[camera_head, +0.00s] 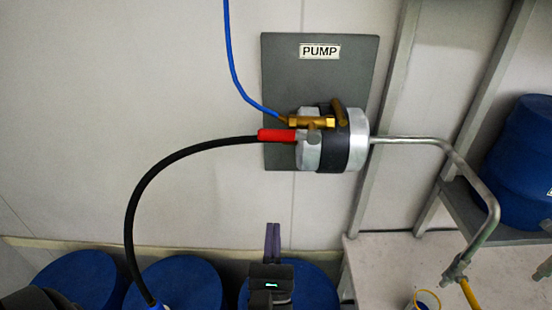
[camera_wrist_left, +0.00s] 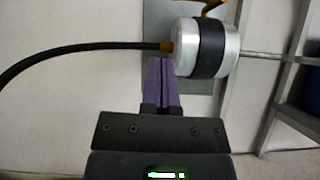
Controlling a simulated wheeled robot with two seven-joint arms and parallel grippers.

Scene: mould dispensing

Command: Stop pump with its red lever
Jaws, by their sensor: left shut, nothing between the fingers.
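The pump (camera_head: 358,138) is a silver cylinder with a black band, fixed to a grey plate marked PUMP (camera_head: 320,75). The red lever (camera_head: 277,135) lies level on its left side, by the brass fitting (camera_head: 318,122) and the end of the black hose. My left gripper (camera_head: 272,232) is below the lever and pump, apart from the lever in the head view, with its purple fingers shut and empty, pointing up. In the left wrist view the fingertips (camera_wrist_left: 162,62) appear just below the hose end and left of the pump (camera_wrist_left: 208,48). The red lever does not show there.
A black hose (camera_head: 135,205) curves down left and a blue hose (camera_head: 232,65) rises. A metal pipe (camera_head: 430,142) runs right and down above a pale table (camera_head: 390,260). Blue drums (camera_head: 180,285) stand along the bottom; another blue drum (camera_head: 520,170) is at right.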

